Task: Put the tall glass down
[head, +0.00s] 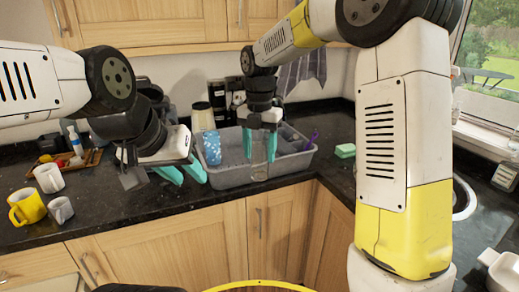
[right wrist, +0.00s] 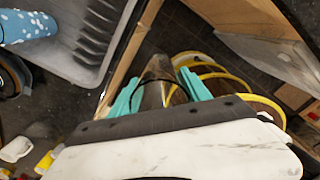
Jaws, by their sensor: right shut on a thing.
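My right gripper (head: 258,150) hangs fingers-down in front of the grey tub in the head view. Its teal fingers are shut on the tall glass (right wrist: 157,78), a clear, tapering glass that is held between them in the right wrist view. In the head view the glass (head: 260,171) is faint against the tub's front wall. In the right wrist view it shows beside the counter's front edge, with floor and yellow rings behind it. My left gripper (head: 189,176) is at the tub's left, fingers apart and empty.
A grey tub (head: 228,181) stands on the dark counter, with a blue spotted tumbler (head: 211,147) at its left end. A yellow mug (head: 27,207), white mug (head: 48,177) and grey mug (head: 61,210) stand at left. A green sponge (head: 345,151) lies right.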

